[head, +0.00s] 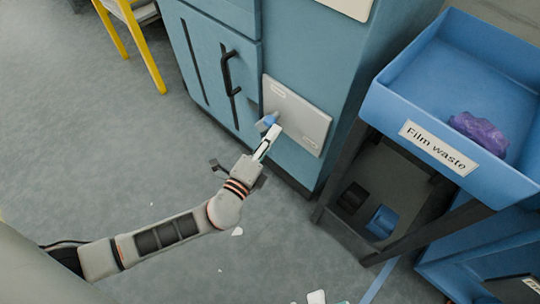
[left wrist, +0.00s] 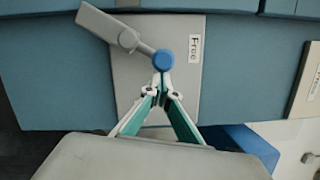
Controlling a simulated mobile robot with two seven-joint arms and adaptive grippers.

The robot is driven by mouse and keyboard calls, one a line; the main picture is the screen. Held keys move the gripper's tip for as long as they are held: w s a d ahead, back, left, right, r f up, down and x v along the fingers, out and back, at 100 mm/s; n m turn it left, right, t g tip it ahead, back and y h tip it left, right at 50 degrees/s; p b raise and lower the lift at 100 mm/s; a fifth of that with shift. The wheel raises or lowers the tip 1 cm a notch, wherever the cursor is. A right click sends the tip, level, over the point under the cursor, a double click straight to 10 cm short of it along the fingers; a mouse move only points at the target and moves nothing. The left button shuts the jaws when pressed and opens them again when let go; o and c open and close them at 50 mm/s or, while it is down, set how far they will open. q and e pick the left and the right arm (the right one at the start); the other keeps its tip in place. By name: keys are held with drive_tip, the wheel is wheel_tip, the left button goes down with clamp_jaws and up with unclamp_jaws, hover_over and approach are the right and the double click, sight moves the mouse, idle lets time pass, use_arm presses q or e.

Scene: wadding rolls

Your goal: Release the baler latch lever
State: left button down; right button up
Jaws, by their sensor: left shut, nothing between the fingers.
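The latch lever (left wrist: 110,28) is a grey bar with a thinner rod ending in a round blue knob (left wrist: 163,60). It is mounted on a light grey plate (head: 303,118) on the teal baler (head: 225,60). In the left wrist view the lever slants from upper left down to the knob, beside a label reading "Free" (left wrist: 195,48). My left gripper (head: 274,130) is shut and empty, its fingertips at the knob's lower edge. I cannot tell whether they touch it. In the head view the gripper partly hides the lever, and the blue knob shows at its tip.
A blue tray labelled "Film waste" (head: 440,149), holding a purple bundle (head: 478,132), stands on a dark frame at right. A black door handle (head: 227,72) is left of the plate. A yellow-legged stand (head: 150,50) is at upper left. Grey floor is mostly open.

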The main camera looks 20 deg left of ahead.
use_arm(q)
drive_tip(key=n, duration=0.1)
drive_tip(key=a+r+n, duration=0.1)
drive_tip(key=n, duration=0.1)
drive_tip(key=r+n+g, duration=0.1)
drive_tip(key=n, duration=0.1)
drive_tip(key=shift+w+a+p, duration=0.25)
drive_tip(key=shift+w+p, duration=0.15)
drive_tip(key=shift+a+n+g, duration=0.25)
drive_tip(key=shift+n+g, duration=0.05)
drive_tip(key=shift+n, duration=0.5)
use_arm(e)
drive_tip(key=shift+f+n, duration=0.1)
drive_tip(key=shift+n, duration=0.6)
use_arm(q)
drive_tip(key=shift+f, duration=0.1)
